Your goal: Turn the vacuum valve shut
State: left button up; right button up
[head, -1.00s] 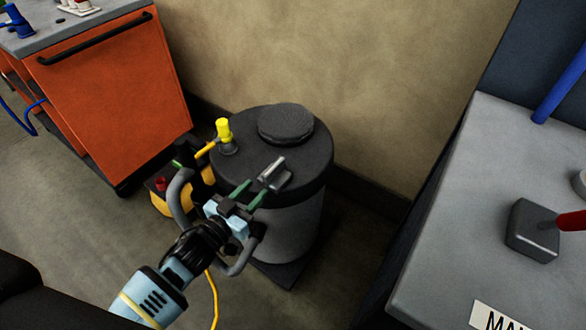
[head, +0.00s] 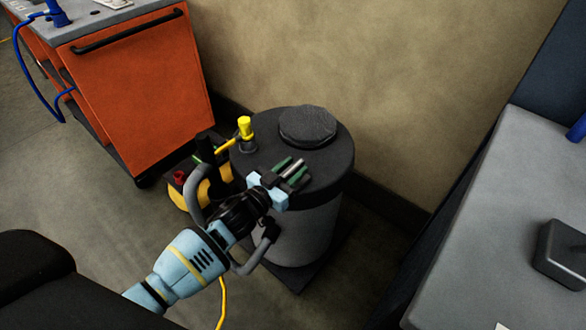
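The dark grey tank (head: 304,238) stands on the floor by the wall. A small silver lever (head: 292,168), which looks like the vacuum valve's handle, sits on the front of its lid. My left gripper (head: 291,169) is over the front edge of the lid. Its two green fingers lie on either side of the lever, spread about as wide as before. Whether they touch it cannot be told. The lever's base is mostly hidden by the gripper. My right gripper is not in view.
A yellow-capped fitting (head: 245,132) with a yellow hose stands on the lid, left of a raised round cap (head: 307,125). A yellow and black unit (head: 183,192) is beside the tank. An orange cabinet (head: 140,80) is at left; a grey worktop (head: 500,220) is at right.

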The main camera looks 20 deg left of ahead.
pick_arm(q)
jog(key=shift+w, duration=0.2)
grip_shut()
